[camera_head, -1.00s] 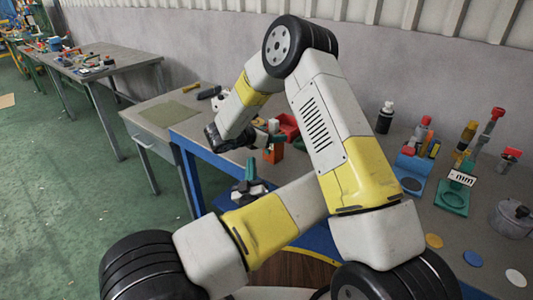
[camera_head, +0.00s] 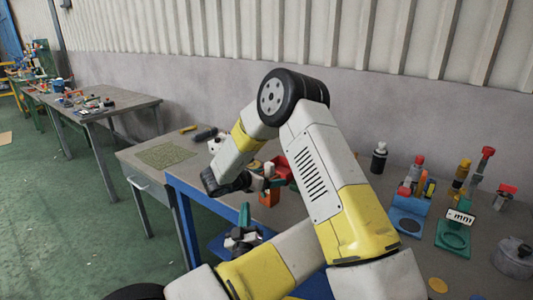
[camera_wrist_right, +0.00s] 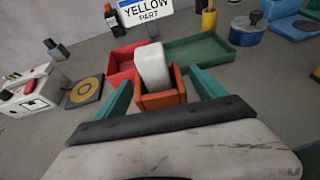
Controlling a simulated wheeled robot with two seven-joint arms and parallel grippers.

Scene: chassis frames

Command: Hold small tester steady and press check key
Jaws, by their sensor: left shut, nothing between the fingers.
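A small white box with a dark-framed front label (camera_wrist_right: 34,104), which looks like the tester, stands at the left of the right wrist view. I cannot make out its check key. My right gripper (camera_wrist_right: 162,82) is open, its teal fingers apart on either side of an orange box (camera_wrist_right: 160,101). A pale grey block (camera_wrist_right: 153,66) stands up in that box; I cannot tell whether the fingers touch it. In the head view the orange box (camera_head: 269,198) shows below the right gripper. My left gripper (camera_head: 244,217) is shut and empty, lower, by the bench's near edge.
A red tray (camera_wrist_right: 121,64) and a green tray (camera_wrist_right: 200,54) lie behind the orange box. A black bottle (camera_head: 379,158) and coloured stands are at the bench's right. Another bench (camera_head: 125,105) stands far left.

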